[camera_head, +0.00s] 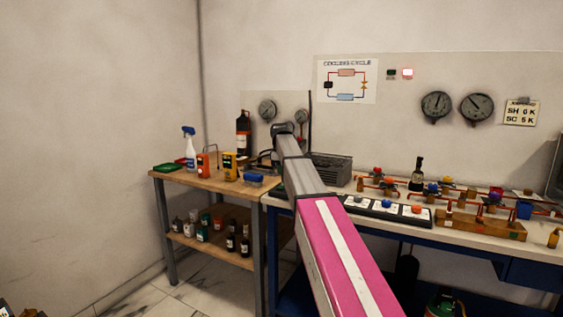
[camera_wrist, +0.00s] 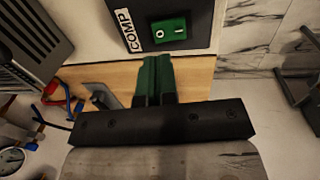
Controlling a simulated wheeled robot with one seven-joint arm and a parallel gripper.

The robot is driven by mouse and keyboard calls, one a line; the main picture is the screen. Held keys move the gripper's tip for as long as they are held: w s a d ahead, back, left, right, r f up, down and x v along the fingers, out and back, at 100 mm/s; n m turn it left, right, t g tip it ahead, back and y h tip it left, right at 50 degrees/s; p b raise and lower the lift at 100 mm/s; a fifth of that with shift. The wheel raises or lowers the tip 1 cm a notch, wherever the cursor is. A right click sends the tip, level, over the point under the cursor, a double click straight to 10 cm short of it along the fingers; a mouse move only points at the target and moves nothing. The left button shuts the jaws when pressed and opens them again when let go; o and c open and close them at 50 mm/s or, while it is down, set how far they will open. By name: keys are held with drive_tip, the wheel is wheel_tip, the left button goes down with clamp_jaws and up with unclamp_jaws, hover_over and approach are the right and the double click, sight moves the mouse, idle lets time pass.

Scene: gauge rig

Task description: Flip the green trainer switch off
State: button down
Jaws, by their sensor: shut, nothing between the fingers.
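The green trainer switch (camera_wrist: 170,31) shows at the top of the wrist view. It is a rocker marked O and I, set in a dark box (camera_wrist: 203,22) with a white COMP label (camera_wrist: 127,33). I cannot tell which side is pressed in. My gripper (camera_wrist: 157,60) is shut and empty, its two green fingers side by side. The fingertips appear just below the switch in the wrist view, with a visible gap to it. In the head view my arm hides the gripper, and I cannot make out the switch there.
A wooden bench (camera_head: 180,176) with a spray bottle (camera_head: 189,147) and meters stands left. A workbench (camera_head: 405,226) with valves, pipes and a dark panel (camera_head: 382,208) of coloured knobs stands right. A dark ribbed unit (camera_head: 332,169) sits by my arm. Gauges (camera_head: 436,106) hang on the wall.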

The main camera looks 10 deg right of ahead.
sight(282, 186)
drive_tip(key=shift+w+d+f, duration=0.1)
drive_tip(key=shift+w+f, duration=0.05)
drive_tip(key=shift+f, duration=1.25)
drive_tip(key=shift+w+d+f, duration=0.1)
drive_tip(key=shift+f, duration=1.25)
drive_tip(key=shift+f, duration=0.2)
drive_tip(key=shift+s, duration=0.15)
drive_tip(key=shift+s+a+r, duration=0.2)
drive_tip(key=shift+s+a, duration=0.2)
drive_tip(key=shift+s, duration=0.05)
drive_tip(key=shift+r, duration=0.15)
